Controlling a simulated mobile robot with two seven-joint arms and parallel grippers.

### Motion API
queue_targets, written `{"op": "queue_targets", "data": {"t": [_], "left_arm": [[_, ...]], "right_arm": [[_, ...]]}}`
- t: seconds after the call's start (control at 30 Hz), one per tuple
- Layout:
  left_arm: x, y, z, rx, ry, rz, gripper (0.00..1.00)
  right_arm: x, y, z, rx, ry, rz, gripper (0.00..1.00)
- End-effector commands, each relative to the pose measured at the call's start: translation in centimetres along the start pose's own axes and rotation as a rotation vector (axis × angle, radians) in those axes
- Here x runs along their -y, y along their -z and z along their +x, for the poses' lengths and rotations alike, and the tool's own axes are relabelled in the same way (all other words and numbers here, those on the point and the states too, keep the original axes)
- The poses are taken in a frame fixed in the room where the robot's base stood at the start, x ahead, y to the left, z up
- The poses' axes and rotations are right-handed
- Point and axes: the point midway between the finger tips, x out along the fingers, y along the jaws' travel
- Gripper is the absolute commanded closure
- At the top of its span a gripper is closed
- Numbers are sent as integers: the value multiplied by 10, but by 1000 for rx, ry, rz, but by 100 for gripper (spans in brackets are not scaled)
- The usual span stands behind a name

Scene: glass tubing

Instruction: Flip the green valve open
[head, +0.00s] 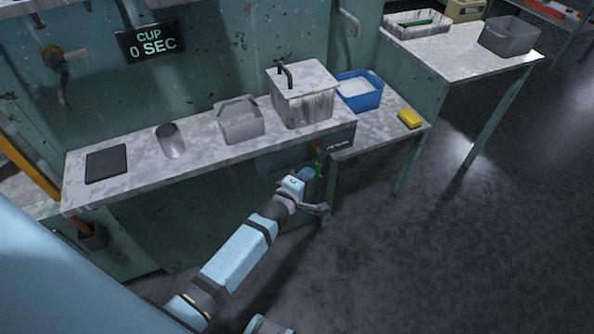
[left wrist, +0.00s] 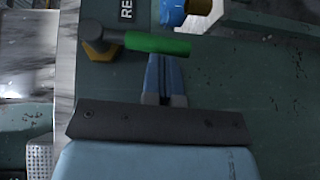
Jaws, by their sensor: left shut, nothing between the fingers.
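The green valve (head: 318,168) shows as a small green piece on the front of the bench, just beyond my left gripper (head: 307,174). In the left wrist view its green handle (left wrist: 158,43) lies crosswise, with a dark stem running to a brass hex fitting (left wrist: 97,46) at the left. My left gripper's blue fingers (left wrist: 167,62) are shut and empty, with their tips right at the handle's near side. I cannot tell whether they touch it. The right gripper is not in view.
A blue knob (left wrist: 172,12) with a brass part sits just beyond the handle. A lidded metal box (head: 303,100), a grey caddy (head: 241,124) and a metal cup (head: 171,141) stand on the bench above. A blue tub (head: 359,92) and yellow sponge (head: 410,118) are right. Open floor lies right.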

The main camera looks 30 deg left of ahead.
Motion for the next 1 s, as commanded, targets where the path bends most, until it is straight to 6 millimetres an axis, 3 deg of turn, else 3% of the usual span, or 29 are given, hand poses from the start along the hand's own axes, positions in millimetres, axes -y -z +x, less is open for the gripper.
{"op": "queue_targets", "data": {"t": [0.3, 0.6, 1.0], "left_arm": [[6, -5, 7, 1, -101, -66, 100], [4, -7, 9, 3, -121, -82, 100], [2, -7, 9, 4, -122, -82, 100]], "right_arm": [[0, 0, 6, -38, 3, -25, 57], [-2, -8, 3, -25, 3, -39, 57], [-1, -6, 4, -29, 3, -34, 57]]}}
